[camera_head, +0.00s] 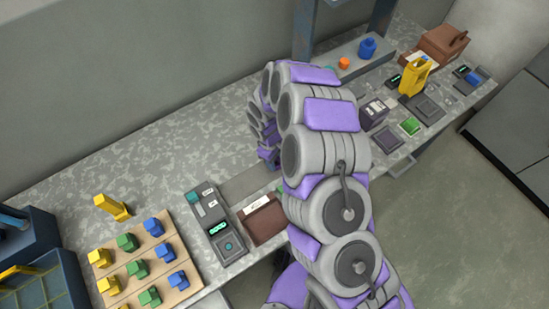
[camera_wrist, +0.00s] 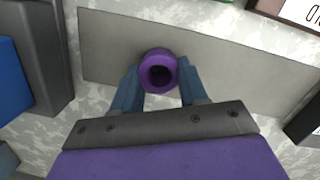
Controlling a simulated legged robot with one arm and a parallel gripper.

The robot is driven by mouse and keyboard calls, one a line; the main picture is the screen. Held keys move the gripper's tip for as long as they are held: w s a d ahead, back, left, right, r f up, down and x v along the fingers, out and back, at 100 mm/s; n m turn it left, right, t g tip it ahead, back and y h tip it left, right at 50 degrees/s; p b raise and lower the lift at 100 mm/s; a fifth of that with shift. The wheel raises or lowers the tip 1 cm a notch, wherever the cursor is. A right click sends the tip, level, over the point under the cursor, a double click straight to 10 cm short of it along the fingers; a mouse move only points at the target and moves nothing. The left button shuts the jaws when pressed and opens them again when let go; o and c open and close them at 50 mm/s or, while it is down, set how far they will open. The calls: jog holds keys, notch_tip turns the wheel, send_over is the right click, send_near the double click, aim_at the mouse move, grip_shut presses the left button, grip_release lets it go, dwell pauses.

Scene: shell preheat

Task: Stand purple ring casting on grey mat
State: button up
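The purple ring casting (camera_wrist: 147,72) shows in the wrist view, its dark round hole facing the camera. My gripper (camera_wrist: 159,73) has its two blue fingers on opposite sides of the ring, apparently touching it. The grey mat (camera_wrist: 232,70) lies behind and below the ring. Whether the ring touches the mat or hangs just above it cannot be told. In the head view, part of the mat (camera_head: 246,184) shows as a plain grey strip on the speckled bench. My arm hides the ring and most of the fingers there.
A grey device (camera_head: 217,224) and a brown box (camera_head: 263,218) stand near the mat's front. A wooden board (camera_head: 168,244) with yellow, green and blue pieces is at left. A yellow device (camera_head: 415,77) stands farther right.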

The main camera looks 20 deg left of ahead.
jog(key=o, duration=0.5)
jog(key=shift+r, duration=0.1)
notch_tip(320, 180, up, 16)
jog(key=a+p, duration=0.2)
jog(key=a, duration=0.1)
jog(key=s+d+r+m, duration=0.3)
jog(key=d+r, duration=0.7)
jog(key=s+d+r+m+g+y+b, duration=0.1)
jog(key=s+d+r+m, duration=0.15)
jog(key=d, duration=0.25)
jog(key=s+d+r+m, duration=0.1)
jog(key=s+d+r, duration=0.2)
jog(key=d, duration=0.1)
jog(key=s+d+r+m, duration=0.1)
jog(key=s+d+m, duration=0.1)
jog(key=s, duration=0.4)
jog(key=s+d+r+m, duration=0.1)
jog(key=s+d+m, duration=0.2)
jog(key=s+d, duration=0.2)
jog(key=s+d+r+m, duration=0.1)
jog(key=s+d+m, duration=0.2)
jog(key=s, duration=0.4)
jog(key=shift+s+d+y+b, duration=0.15)
jog(key=shift+d+y+b, duration=0.25)
jog(key=shift+d, duration=0.25)
